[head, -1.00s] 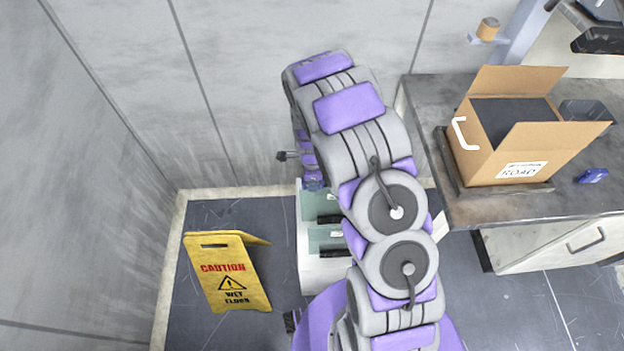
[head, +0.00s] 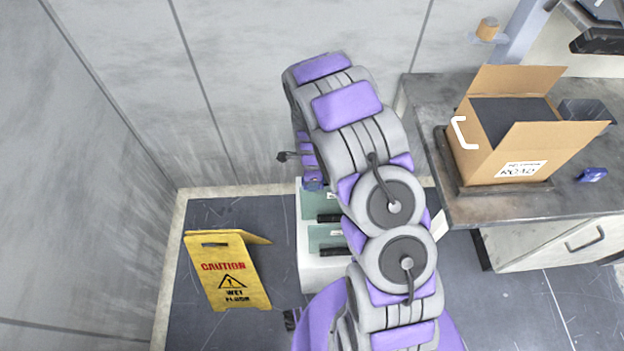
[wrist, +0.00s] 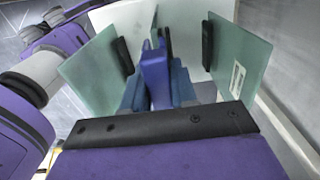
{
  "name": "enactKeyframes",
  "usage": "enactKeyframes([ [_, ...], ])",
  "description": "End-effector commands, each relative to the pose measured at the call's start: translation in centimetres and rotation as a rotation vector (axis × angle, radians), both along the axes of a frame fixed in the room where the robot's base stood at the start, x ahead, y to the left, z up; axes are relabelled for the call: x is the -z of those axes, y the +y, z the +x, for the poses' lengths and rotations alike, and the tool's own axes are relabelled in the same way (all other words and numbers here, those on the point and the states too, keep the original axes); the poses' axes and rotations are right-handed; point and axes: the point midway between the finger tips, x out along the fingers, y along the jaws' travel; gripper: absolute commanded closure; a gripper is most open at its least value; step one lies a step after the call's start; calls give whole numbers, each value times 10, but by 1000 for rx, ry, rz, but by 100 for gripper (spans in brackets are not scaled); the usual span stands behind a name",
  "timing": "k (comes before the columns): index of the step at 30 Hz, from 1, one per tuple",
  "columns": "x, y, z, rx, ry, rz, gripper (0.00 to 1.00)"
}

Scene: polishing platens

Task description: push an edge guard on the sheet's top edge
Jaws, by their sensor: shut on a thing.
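My gripper (wrist: 165,75) is in the wrist view, its blue-purple fingers close together on a narrow dark piece that looks like an edge guard (wrist: 163,38); the fingers hide most of it. Greenish sheets stand on either side: a left sheet (wrist: 86,75) with a black strip (wrist: 122,55) and a right sheet (wrist: 243,60) with a black strip (wrist: 207,45) and a white label. The fingers are between them. I cannot tell whether the held piece touches a sheet's edge. In the head view, greenish sheets (head: 322,205) with black strips (head: 333,251) show beside my arm, which hides most of my gripper.
A white rack (head: 306,262) stands around the sheets, close to the wall. A yellow wet-floor sign (head: 228,272) is on the floor to the left. A workbench (head: 470,211) at the right carries an open cardboard box (head: 478,165) and a small blue object (head: 592,174).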

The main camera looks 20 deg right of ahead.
Motion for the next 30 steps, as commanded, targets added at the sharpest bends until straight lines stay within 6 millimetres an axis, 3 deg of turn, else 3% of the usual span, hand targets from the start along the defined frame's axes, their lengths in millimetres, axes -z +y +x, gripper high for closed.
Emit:
enactKeyframes([
  [30, 10, 0, 0, -1, 0, 0, 100],
])
